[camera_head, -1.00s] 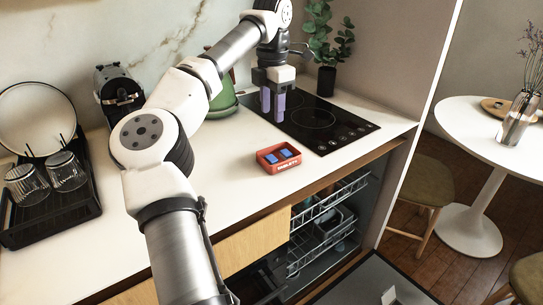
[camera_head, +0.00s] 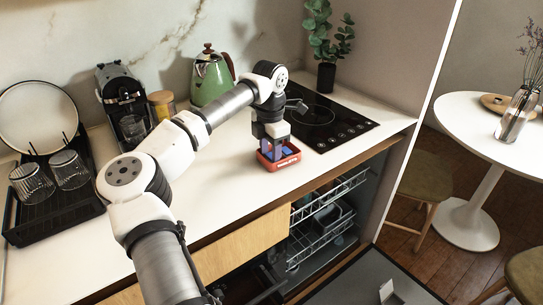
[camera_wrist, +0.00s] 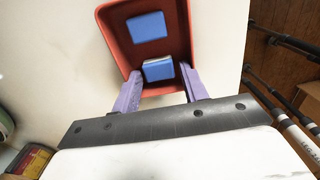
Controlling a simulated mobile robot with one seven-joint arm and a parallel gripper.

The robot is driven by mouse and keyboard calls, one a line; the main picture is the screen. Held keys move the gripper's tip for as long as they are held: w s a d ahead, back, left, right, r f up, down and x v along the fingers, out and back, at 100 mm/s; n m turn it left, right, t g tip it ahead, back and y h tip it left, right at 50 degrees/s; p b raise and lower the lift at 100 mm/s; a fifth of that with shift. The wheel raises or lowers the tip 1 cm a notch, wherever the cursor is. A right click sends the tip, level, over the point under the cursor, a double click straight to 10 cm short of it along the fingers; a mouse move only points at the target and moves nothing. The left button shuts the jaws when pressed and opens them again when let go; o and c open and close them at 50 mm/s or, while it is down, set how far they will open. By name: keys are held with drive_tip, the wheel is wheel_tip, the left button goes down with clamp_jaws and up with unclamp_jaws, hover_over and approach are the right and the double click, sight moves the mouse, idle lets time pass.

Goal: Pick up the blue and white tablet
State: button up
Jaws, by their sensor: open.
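A small red box (camera_head: 286,161) with lettering on its front sits on the white counter near the front edge. In the wrist view the red box (camera_wrist: 112,30) holds two blue pieces. One blue tablet (camera_wrist: 158,69) with a pale edge lies close to my fingers; the other blue piece (camera_wrist: 147,26) lies flat farther off. My gripper (camera_head: 271,150) is over the box, pointing down. In the wrist view my gripper (camera_wrist: 160,86) is open, its purple fingers on either side of the nearer tablet. I cannot tell whether they touch it.
A black cooktop (camera_head: 325,122) lies behind the box. A green kettle (camera_head: 211,80), a coffee machine (camera_head: 124,105) and a black dish rack (camera_head: 60,205) with glasses stand to the left. Below the counter edge an open dishwasher (camera_head: 325,225) shows its racks.

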drive_tip(key=c, duration=0.7)
drive_tip(key=shift+c, duration=0.2)
wheel_tip(320, 180, up, 20)
drive_tip(key=b, duration=0.1)
